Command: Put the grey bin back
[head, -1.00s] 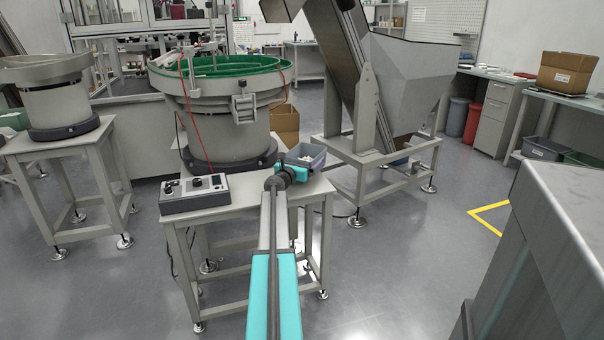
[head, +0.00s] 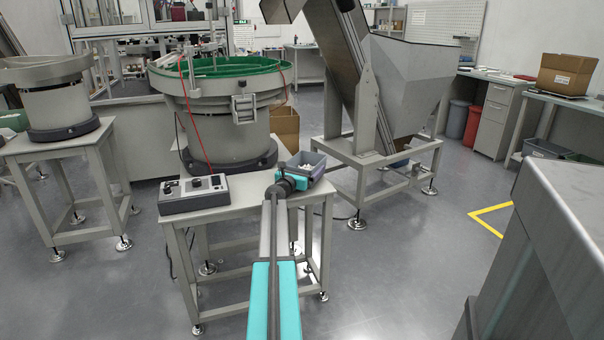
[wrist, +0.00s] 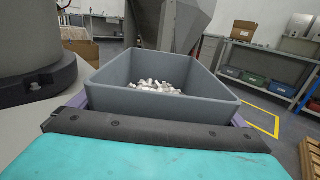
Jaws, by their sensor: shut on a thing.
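The grey bin (head: 316,170) is at the right end of the bowl feeder's stand (head: 232,206), beside the feeder's base. In the wrist view the bin (wrist: 150,105) fills the middle, upright, with many small white and grey caps (wrist: 157,87) inside. My gripper (head: 291,183) is shut on the bin at its near side. Purple strips show at both sides of the bin in the wrist view. The bin's underside is hidden, so I cannot tell whether it rests on the stand top.
A control box (head: 194,193) with knobs sits on the stand's left part. The bowl feeder (head: 222,120) with a green-lined bowl stands close behind. A hopper with an inclined conveyor (head: 405,85) stands to the right. A cardboard box (head: 285,126) is behind.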

